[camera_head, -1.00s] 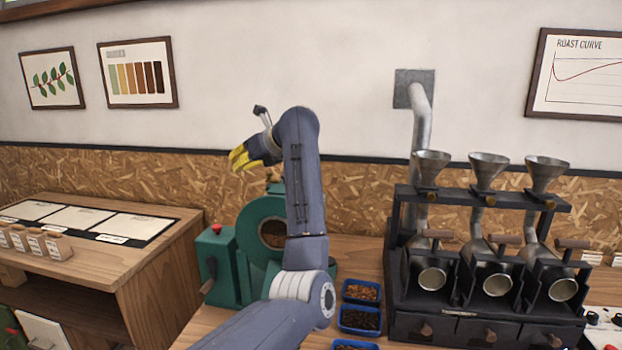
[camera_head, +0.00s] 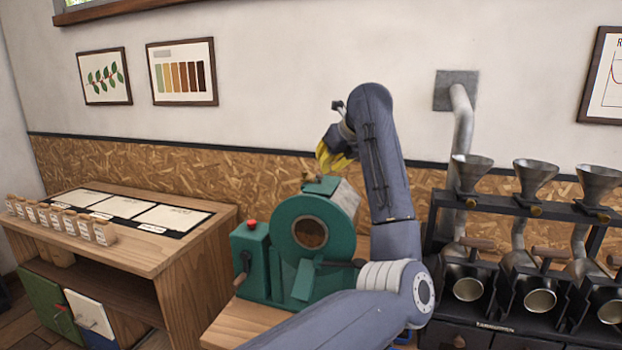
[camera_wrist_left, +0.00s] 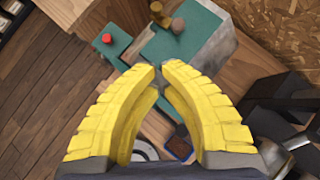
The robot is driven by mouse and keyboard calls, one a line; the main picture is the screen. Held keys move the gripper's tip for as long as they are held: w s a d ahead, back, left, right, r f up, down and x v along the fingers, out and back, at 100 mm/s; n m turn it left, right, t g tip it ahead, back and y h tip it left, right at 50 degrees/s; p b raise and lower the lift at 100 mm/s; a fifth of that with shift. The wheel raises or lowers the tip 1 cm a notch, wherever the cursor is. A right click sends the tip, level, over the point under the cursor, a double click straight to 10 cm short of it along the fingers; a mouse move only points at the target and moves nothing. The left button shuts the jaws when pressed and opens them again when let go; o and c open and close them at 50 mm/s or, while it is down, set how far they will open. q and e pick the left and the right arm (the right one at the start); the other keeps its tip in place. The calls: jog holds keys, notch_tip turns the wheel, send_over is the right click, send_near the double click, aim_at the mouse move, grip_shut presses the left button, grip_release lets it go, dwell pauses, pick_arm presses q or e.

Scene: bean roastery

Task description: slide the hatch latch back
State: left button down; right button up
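My left gripper (camera_head: 333,155) is above the top of the green roaster (camera_head: 284,240), clear of it, with yellow fingers pointing down. In the left wrist view, its fingers (camera_wrist_left: 160,68) bow outward and their tips nearly meet, with nothing between them. The roaster's green top and a brass knob (camera_wrist_left: 178,24) show beyond the tips. I cannot tell for sure which part is the hatch latch. My right gripper is not in view.
The roaster has a red button (camera_head: 252,224) and a round front window. Small labelled jars (camera_head: 103,232) stand on the cabinet (camera_head: 190,235). A black rack with metal funnels (camera_head: 535,175) is at right. Floor shows between cabinet and roaster bench in the wrist view.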

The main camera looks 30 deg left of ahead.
aim_at(310, 185)
pick_arm(q)
jog(key=x, duration=0.9)
jog(key=shift+a+f, duration=0.2)
jog(key=shift+w+a+f, duration=0.1)
jog(key=shift+w+a, duration=0.45)
jog(key=shift+a, duration=0.3)
jog(key=shift+w+a, duration=0.55)
jog(key=shift+a, duration=0.3)
